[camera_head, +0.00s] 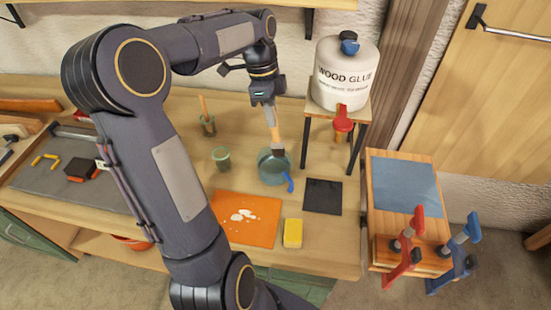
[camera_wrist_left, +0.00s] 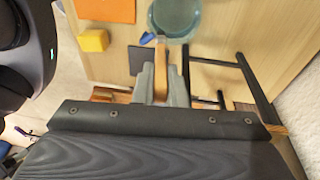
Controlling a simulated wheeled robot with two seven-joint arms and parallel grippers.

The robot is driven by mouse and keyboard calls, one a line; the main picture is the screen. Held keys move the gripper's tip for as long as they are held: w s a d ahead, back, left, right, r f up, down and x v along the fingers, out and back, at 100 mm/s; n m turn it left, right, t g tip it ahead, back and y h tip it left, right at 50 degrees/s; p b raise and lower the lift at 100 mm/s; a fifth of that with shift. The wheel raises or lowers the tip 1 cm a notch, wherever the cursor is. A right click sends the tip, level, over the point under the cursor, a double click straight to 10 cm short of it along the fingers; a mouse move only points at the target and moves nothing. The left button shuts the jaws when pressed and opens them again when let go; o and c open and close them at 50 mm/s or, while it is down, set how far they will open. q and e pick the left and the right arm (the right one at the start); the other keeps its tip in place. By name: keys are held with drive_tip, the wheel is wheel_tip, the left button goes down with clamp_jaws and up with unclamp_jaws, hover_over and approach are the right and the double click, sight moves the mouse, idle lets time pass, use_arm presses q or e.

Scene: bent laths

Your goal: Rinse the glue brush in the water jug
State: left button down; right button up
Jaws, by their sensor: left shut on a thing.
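My left gripper (camera_head: 272,122) is shut on the wooden handle of the glue brush (camera_head: 277,136), which points down with its dark head lowest. The brush head is at the opening of the teal water jug (camera_head: 265,173); I cannot tell whether it touches the water. The jug has a blue handle (camera_head: 290,183) at its front right. In the left wrist view the gripper fingers (camera_wrist_left: 164,82) flank the wooden brush handle (camera_wrist_left: 186,62), with the jug (camera_wrist_left: 175,30) beyond. My right gripper is not in view.
A green cup (camera_head: 221,160) and a pot with a stick (camera_head: 208,126) stand left of the jug. In front lie an orange mat (camera_head: 257,230) with white splashes, a yellow sponge (camera_head: 293,232) and a black square (camera_head: 323,196). A wood glue container (camera_head: 345,85) stands on a stand at right.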

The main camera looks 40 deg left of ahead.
use_arm(q)
drive_tip(key=shift+r, duration=0.1)
wheel_tip(320, 180, up, 4)
drive_tip(key=p, duration=0.3)
drive_tip(key=shift+p, duration=0.4)
